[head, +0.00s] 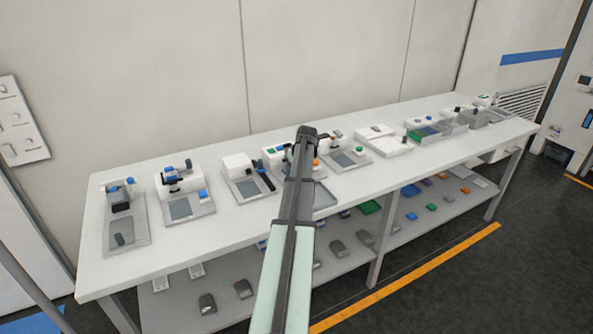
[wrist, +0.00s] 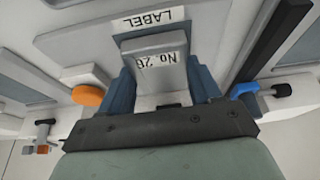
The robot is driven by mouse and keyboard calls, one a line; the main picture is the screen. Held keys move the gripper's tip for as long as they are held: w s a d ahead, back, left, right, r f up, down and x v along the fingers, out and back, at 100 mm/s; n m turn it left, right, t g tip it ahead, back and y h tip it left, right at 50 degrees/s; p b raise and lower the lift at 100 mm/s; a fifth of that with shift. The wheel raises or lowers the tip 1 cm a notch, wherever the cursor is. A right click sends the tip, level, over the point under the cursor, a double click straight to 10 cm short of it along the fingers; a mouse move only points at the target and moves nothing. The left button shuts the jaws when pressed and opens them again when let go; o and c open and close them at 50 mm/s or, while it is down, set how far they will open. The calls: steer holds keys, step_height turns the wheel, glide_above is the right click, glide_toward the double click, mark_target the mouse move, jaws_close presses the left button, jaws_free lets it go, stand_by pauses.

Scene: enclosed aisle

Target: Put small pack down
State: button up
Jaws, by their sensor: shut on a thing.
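The small pack (wrist: 155,75), a grey block marked "No. 26", sits between the two blue-grey fingers of my gripper (wrist: 161,88) in the wrist view. My gripper is shut on it. A white strip reading "LABEL" (wrist: 155,18) lies just beyond the pack on a grey surface; I cannot tell whether the pack touches that surface. In the head view my arm reaches over the middle of the white table (head: 430,155), and it hides the pack and the fingers.
In the wrist view an orange knob (wrist: 88,96) is left of the fingers and a blue-and-black handle (wrist: 262,90) is right. Several small devices stand along the table. A lower shelf (head: 345,262) holds several small items. An orange line (head: 410,275) marks the dark floor.

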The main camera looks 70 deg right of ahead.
steer(key=shift+f, duration=0.1)
steer(key=o, duration=1.3)
steer(key=shift+c, duration=0.2)
steer(key=v, duration=1.2)
